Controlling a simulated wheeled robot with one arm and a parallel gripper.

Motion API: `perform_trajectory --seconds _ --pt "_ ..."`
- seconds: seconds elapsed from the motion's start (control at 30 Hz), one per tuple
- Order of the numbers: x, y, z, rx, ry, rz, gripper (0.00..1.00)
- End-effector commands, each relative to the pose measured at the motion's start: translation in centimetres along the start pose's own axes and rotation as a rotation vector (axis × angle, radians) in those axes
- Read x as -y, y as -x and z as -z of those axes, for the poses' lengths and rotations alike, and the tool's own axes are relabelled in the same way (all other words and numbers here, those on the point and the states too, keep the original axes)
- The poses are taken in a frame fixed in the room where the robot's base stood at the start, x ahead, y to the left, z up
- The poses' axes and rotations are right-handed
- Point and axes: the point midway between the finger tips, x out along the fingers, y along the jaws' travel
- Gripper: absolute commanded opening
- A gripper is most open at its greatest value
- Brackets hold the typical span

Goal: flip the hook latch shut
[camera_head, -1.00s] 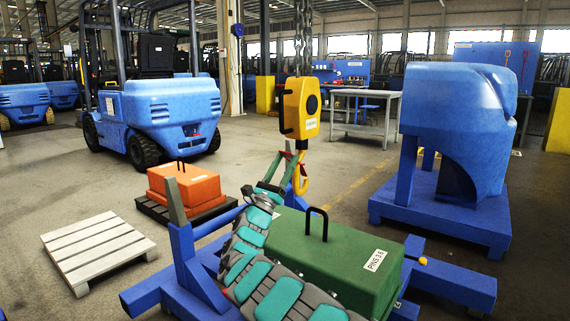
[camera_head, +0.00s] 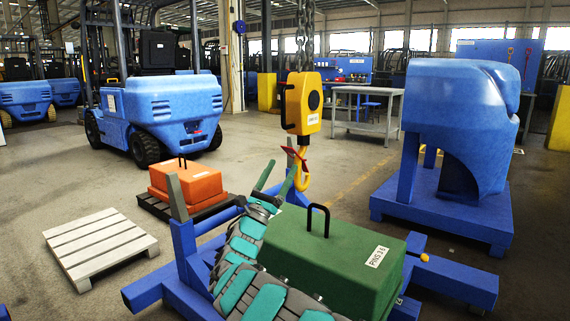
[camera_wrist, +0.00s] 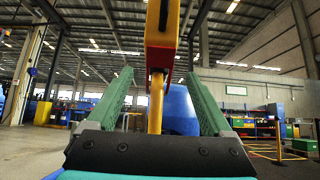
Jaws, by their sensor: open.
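A yellow hook block (camera_head: 302,104) hangs on a chain in the head view, with a yellow hook (camera_head: 303,184) below it. A small red latch (camera_head: 297,157) shows at the top of the hook, sticking out to the left. My gripper (camera_head: 284,166) is open and empty, with its green fingers just left of and nearer than the hook. In the wrist view my fingers (camera_wrist: 158,76) stand apart on either side of the yellow hook stem (camera_wrist: 156,105), beyond them. Whether the latch closes the hook's mouth is unclear.
A green counterweight (camera_head: 335,258) with a black handle sits on a blue stand (camera_head: 455,282) below the hook. An orange weight (camera_head: 188,186), a pale pallet (camera_head: 98,247) and a forklift (camera_head: 160,105) are at left. A large blue counterweight (camera_head: 455,110) stands at right.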

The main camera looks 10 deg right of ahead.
Motion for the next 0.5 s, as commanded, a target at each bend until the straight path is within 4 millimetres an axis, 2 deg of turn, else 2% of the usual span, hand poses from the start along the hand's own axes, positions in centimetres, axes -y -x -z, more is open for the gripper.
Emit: perform_trajectory --seconds 0.03,0.2,0.5 --pt "-0.1 1.0 -0.1 0.002 -0.001 -0.004 0.85" --pt "-0.1 3.0 0.1 -0.001 0.0 -0.004 0.85" --pt "-0.1 3.5 0.1 -0.002 -0.001 -0.002 0.85"
